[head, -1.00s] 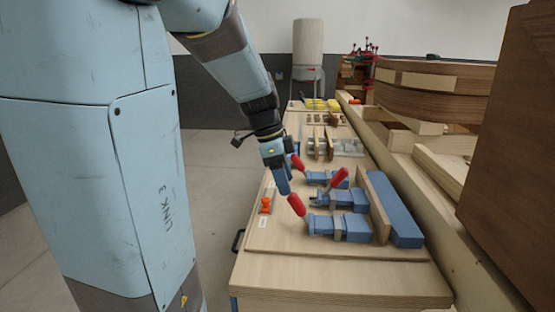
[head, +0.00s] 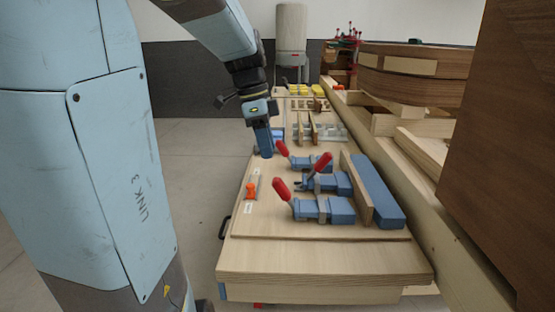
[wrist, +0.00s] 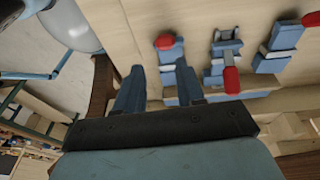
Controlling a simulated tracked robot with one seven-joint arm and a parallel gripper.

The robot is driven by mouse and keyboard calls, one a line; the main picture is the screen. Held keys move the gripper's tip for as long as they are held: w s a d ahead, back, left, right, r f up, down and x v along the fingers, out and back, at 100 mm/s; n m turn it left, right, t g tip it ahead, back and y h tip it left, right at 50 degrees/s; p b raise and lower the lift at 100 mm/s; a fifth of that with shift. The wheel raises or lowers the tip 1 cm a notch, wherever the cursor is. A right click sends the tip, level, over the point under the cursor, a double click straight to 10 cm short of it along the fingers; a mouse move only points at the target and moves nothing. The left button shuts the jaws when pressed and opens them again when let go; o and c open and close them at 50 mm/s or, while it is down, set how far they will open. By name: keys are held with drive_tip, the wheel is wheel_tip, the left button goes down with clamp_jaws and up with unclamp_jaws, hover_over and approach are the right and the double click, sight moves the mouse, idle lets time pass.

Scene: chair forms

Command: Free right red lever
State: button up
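Three blue clamps with red levers stand in a row on the workbench (head: 330,254). In the head view, the nearest clamp (head: 322,210) has its lever (head: 281,189) raised and leaning left. The middle lever (head: 320,161) leans up to the right. The farthest lever (head: 282,148) leans left. My gripper (head: 265,153) is left of the farthest lever, apparently above the bench. In the wrist view, my gripper (wrist: 158,85) is open and empty, with a red lever end (wrist: 165,41) beyond its fingers. The middle (wrist: 232,80) and right (wrist: 312,19) levers also show there.
A wooden strip (head: 356,190) and a blue block (head: 378,192) run along the clamps' right side. An orange item (head: 251,191) lies at the bench's left. Stacked wood (head: 415,78) and a brown panel (head: 498,130) border the right. Floor at left is clear.

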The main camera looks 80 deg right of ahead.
drive_tip(key=s+t, duration=0.1)
drive_tip(key=s, duration=0.1)
drive_tip(key=s+t+y, duration=0.1)
drive_tip(key=s, duration=0.1)
drive_tip(key=s+d+t+y, duration=0.1)
drive_tip(key=s+t, duration=0.1)
drive_tip(key=s, duration=0.1)
drive_tip(key=shift+r, duration=0.3)
drive_tip(key=c, duration=0.6)
drive_tip(key=s+t, duration=0.1)
drive_tip(key=s, duration=0.1)
drive_tip(key=s+d+r+t, duration=0.1)
drive_tip(key=s+t, duration=0.1)
drive_tip(key=s+d+r+t+h, duration=0.1)
drive_tip(key=s, duration=0.2)
drive_tip(key=shift+s+r+t, duration=0.1)
drive_tip(key=shift+r+t, duration=0.05)
drive_tip(key=shift+t, duration=0.15)
clamp_jaws()
approach(284, 184)
drive_tip(key=x, duration=0.5)
drive_tip(key=shift+s+a, duration=0.2)
drive_tip(key=shift+w+f, duration=0.45)
